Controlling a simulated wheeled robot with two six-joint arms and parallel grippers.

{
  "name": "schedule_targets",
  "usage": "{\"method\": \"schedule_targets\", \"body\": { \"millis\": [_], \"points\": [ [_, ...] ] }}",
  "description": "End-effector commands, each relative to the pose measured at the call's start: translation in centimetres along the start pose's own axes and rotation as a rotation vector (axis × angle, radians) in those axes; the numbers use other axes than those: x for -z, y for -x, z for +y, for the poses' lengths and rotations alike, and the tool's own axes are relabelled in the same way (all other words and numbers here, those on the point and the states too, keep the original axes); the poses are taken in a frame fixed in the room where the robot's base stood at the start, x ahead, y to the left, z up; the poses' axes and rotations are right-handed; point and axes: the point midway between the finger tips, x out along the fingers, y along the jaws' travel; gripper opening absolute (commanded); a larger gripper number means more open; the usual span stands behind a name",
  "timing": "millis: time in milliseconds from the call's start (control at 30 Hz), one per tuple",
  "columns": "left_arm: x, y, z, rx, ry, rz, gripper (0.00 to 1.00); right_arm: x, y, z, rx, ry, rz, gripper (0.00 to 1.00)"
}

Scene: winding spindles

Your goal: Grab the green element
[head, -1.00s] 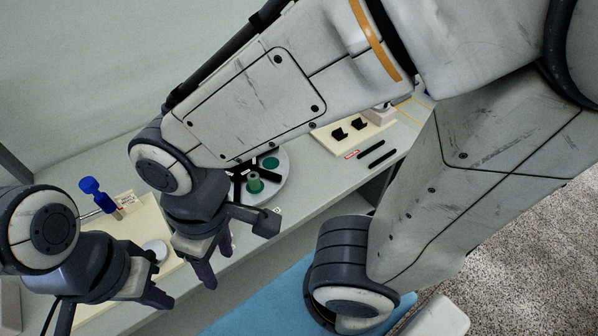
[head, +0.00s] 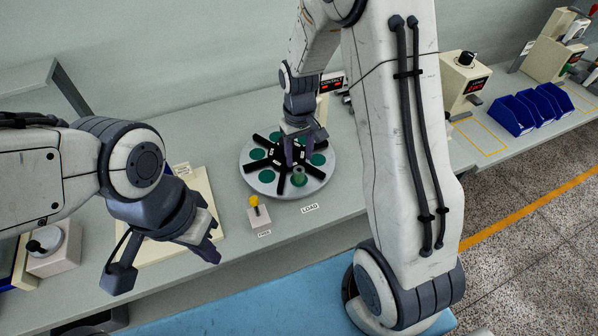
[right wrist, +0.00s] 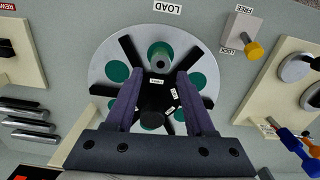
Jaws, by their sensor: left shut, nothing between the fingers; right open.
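A green element (head: 299,177), a short hollow cylinder, stands upright near the edge of a grey round plate (head: 262,187) by the LOAD label. The plate has green discs and black radial arms. In the right wrist view the element (right wrist: 160,54) is just beyond the fingertips, lined up with the gap between them. My right gripper (head: 301,160) is open and empty over the plate, its fingers (right wrist: 158,76) pointing toward the element.
A small block with a yellow-knobbed lever (head: 257,211) stands left of the LOAD label (head: 310,208). A cream board (head: 200,190) lies further left. Blue bins (head: 535,108) and a cream device (head: 463,82) stand at right. My right arm hides part of the table.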

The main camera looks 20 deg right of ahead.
Motion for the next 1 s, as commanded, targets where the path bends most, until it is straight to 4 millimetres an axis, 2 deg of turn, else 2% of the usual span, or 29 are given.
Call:
{"method": "schedule_targets", "body": {
  "millis": [267, 500, 800, 833, 967, 1000],
  "points": [
    [0.1, 0.9, 0.1, 0.0, 0.0, 0.0, 0.0, -0.2, -2.2, 0.0, 0.001, 0.0, -0.004, 0.54],
    [0.1, 1.9, 0.1, 0.0, 0.001, 0.0, 0.0, -0.2, -5.6, 0.0, 0.001, 0.0, -0.002, 0.54],
    [0.1, 1.9, 0.1, 0.0, 0.001, 0.0, 0.0, -0.1, -6.3, 0.0, 0.0, 0.0, 0.002, 0.54],
    [0.1, 1.9, 0.1, 0.0, 0.001, 0.0, 0.0, -0.1, -6.3, 0.0, 0.0, 0.0, 0.002, 0.5],
    [0.1, 1.9, 0.1, 0.0, 0.001, 0.0, 0.0, -0.1, -6.3, 0.0, 0.0, 0.0, 0.002, 0.01],
    [0.1, 1.9, 0.1, 0.0, 0.001, 0.0, 0.0, -0.1, -6.3, 0.0, 0.0, 0.0, 0.002, 0.0]
  ]
}}
